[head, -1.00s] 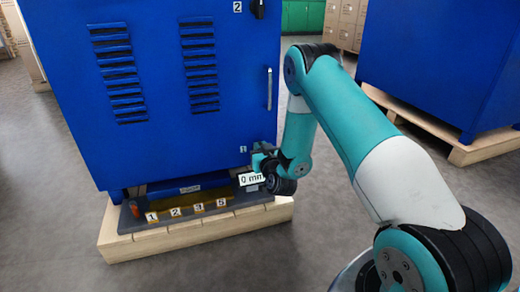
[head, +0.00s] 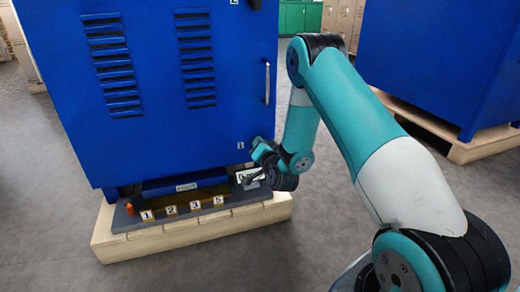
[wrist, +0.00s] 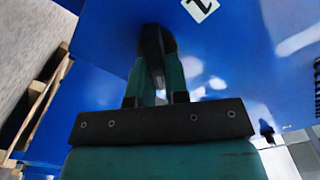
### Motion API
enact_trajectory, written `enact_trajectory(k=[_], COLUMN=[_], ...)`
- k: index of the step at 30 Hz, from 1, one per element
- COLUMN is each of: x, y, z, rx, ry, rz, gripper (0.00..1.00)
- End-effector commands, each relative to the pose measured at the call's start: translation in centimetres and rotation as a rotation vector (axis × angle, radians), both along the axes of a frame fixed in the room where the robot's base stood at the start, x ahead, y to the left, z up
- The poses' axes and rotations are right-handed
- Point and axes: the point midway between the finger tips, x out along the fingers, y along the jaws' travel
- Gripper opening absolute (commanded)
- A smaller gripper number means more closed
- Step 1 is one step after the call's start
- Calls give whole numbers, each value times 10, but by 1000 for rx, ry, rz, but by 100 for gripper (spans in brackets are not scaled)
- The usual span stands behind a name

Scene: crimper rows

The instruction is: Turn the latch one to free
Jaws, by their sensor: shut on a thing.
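Latch one is a dark knob (wrist: 153,45) on the blue cabinet door, beside the white label "1" (wrist: 200,5) in the wrist view. My gripper (wrist: 158,75) has its teal fingers closed around the knob. In the head view my gripper (head: 262,152) is at the lower right corner of the blue cabinet (head: 155,130), just below the small "1" label (head: 240,145). The latch itself is hidden behind my gripper there.
A vertical door handle (head: 267,83) is above my gripper. Under the cabinet, a dark ledge carries number tags (head: 171,210) and an orange item (head: 130,208), on a wooden pallet (head: 190,233). Another blue cabinet (head: 440,70) stands at right. Grey floor is clear between.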

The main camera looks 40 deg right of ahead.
Motion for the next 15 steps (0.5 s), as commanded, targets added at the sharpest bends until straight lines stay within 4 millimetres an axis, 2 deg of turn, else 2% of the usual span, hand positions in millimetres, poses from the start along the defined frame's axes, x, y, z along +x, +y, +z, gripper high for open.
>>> enact_trajectory(k=[15], x=[-2], y=[-5], z=[-9], rx=[469], ry=[-137], rz=[-2], gripper=[0])
